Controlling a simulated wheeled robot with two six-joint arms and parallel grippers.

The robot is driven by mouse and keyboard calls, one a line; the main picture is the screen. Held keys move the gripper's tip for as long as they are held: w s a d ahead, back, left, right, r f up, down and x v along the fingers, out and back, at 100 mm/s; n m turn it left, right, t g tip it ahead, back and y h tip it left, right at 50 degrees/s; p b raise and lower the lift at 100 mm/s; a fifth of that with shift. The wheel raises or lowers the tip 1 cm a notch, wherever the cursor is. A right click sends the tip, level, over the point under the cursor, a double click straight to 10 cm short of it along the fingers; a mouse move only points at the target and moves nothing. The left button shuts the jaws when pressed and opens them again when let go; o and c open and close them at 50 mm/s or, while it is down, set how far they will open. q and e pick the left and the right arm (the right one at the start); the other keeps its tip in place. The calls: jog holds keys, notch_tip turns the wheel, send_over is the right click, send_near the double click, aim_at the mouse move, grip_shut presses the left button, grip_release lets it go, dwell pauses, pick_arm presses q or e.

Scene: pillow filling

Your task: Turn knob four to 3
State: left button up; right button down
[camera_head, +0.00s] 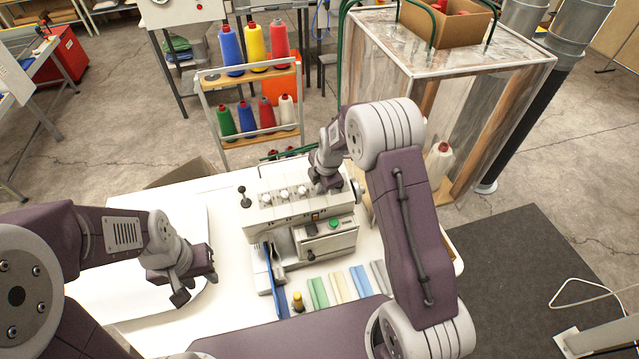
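A white machine (312,228) stands on the white table, with a row of small knobs along its upper front. Three pale knobs show, one of them a knob (283,195) near the middle of the row. The right end of the row is hidden behind my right gripper (325,188), which points down at that end, touching or just above it. Its fingers are too small to tell open from shut. The knob markings are too small to read.
Folded cloth strips (337,287) and a small yellow object (298,301) lie in front of the machine. A rack of thread cones (250,100) stands behind the table. A tall box frame (470,60) is at the back right. A dark mat (530,265) covers the floor at right.

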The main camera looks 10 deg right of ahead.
jog(key=shift+f+m+b, duration=0.2)
jog(key=shift+m+b, duration=1.5)
jog(key=shift+b, duration=0.1)
jog(key=m+b, duration=0.2)
jog(key=shift+m, duration=0.4)
jog(key=m+b, duration=0.1)
jog(key=m, duration=0.2)
jog(key=shift+d+r+m+b, duration=0.1)
jog(key=shift+m+b, duration=0.2)
jog(key=shift+b, duration=0.1)
jog(key=m, duration=0.2)
jog(key=shift+m+t+b, duration=0.3)
jog(key=shift+m+b, duration=0.1)
jog(key=m, duration=0.3)
jog(key=shift+m+b, duration=0.3)
jog(key=m, duration=0.4)
jog(key=shift+t, duration=0.3)
jog(key=shift+s+m+b, duration=0.1)
jog(key=shift+m+b, duration=0.3)
jog(key=shift+m, duration=1.6)
